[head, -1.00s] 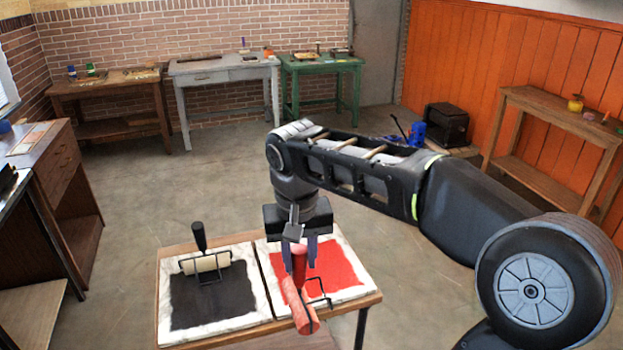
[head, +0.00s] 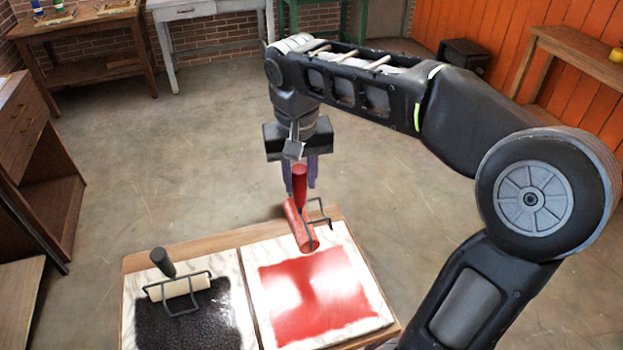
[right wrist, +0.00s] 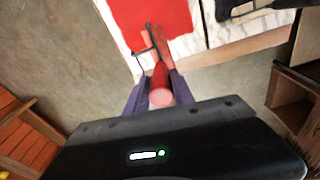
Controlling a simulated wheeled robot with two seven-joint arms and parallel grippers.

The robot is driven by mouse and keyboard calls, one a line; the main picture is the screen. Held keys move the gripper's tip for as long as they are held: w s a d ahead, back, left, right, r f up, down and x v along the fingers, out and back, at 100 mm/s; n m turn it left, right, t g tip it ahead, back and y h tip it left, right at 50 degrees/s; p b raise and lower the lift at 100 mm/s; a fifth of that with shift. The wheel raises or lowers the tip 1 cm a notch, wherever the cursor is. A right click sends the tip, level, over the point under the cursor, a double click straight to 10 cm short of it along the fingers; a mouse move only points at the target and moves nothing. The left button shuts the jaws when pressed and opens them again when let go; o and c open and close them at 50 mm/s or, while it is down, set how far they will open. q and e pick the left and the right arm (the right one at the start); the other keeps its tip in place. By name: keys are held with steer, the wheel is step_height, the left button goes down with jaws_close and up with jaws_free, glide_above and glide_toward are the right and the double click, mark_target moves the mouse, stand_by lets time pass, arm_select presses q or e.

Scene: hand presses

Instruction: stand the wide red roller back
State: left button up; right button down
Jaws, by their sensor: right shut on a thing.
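The wide red roller (head: 297,222) has a red handle (head: 300,186) and a dark wire frame. My right gripper (head: 301,180) is shut on its handle and holds it upright, with the roller at the lower end. In the head view the roller overlaps the far edge of the slab with the red ink patch (head: 310,300); its height above the slab is hard to tell. The right wrist view shows the handle end (right wrist: 160,97) between the two fingers and the roller (right wrist: 158,42) beyond it. My left gripper is not in view.
A cream roller with a black handle (head: 163,262) rests on the neighbouring slab with black ink (head: 195,325). Both slabs lie on a wooden table (head: 222,243). A wooden cabinet (head: 40,150) stands at the left. The floor beyond the table is open.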

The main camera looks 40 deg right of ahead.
steer(key=shift+s+a+r, duration=0.1)
steer(key=shift+t+y, duration=0.3)
steer(key=shift+y, duration=0.4)
steer(key=d+f+b, duration=0.1)
steer(key=f+b, duration=0.2)
steer(key=d+f+b, duration=0.1)
steer(key=f+b, duration=0.1)
steer(key=shift+d+f, duration=0.15)
steer(key=shift+d, duration=0.2)
steer(key=shift+f, duration=0.15)
steer(key=shift+f+b, duration=2.5)
steer(key=shift+f, duration=0.25)
